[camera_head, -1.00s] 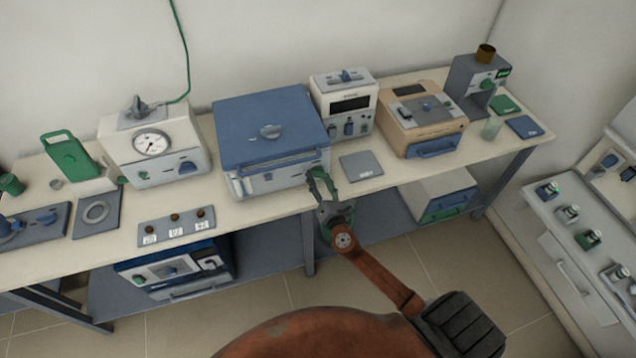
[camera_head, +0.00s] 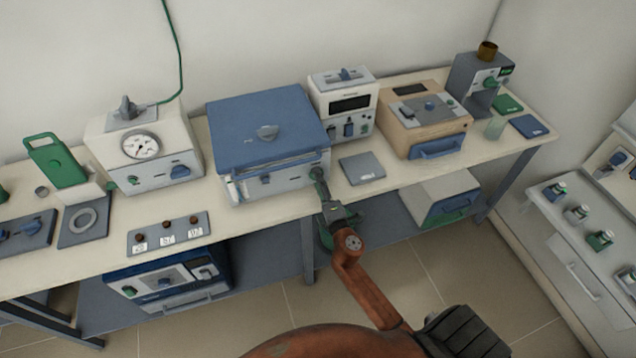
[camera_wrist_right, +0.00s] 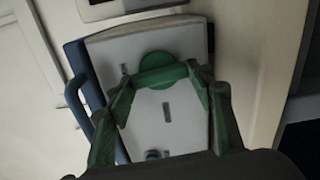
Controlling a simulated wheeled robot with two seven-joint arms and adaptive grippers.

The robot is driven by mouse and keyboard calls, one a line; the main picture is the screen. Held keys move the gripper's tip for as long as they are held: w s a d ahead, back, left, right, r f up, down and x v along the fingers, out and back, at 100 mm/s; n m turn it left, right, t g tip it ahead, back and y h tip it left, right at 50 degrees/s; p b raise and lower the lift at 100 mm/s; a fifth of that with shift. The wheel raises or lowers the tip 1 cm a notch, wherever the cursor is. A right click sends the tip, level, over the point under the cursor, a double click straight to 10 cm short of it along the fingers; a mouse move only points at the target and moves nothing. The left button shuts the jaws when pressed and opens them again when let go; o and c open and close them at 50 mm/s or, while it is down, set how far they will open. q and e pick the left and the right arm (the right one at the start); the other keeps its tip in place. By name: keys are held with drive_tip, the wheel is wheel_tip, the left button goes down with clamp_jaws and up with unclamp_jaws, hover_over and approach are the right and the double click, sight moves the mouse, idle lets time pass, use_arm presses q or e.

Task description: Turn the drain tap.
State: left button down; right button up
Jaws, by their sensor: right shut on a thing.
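A box with a blue lid (camera_head: 268,125) and a pale front stands on the bench in the head view. My right gripper (camera_head: 318,176) is at the right end of its front, low and close to the bench edge. In the right wrist view my green fingers (camera_wrist_right: 160,76) come together at a green round piece, which I take for the drain tap (camera_wrist_right: 156,61). They are shut on it. The fingers cover part of it, so its turn angle cannot be told. A pale panel (camera_wrist_right: 180,115) lies behind. My left gripper is out of view.
A grey flat plate (camera_head: 362,168) lies right of the gripper. A white unit with a dark display (camera_head: 349,101) and a tan box with a blue handle (camera_head: 424,120) stand farther right. A dial unit (camera_head: 140,146) stands left. Another unit (camera_head: 440,197) is on the lower shelf.

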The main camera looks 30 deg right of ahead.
drive_tip(key=shift+m, duration=0.7)
drive_tip(key=o, duration=1.2)
drive_tip(key=shift+c, duration=0.2)
drive_tip(key=v, duration=1.2)
drive_tip(key=shift+a, duration=0.1)
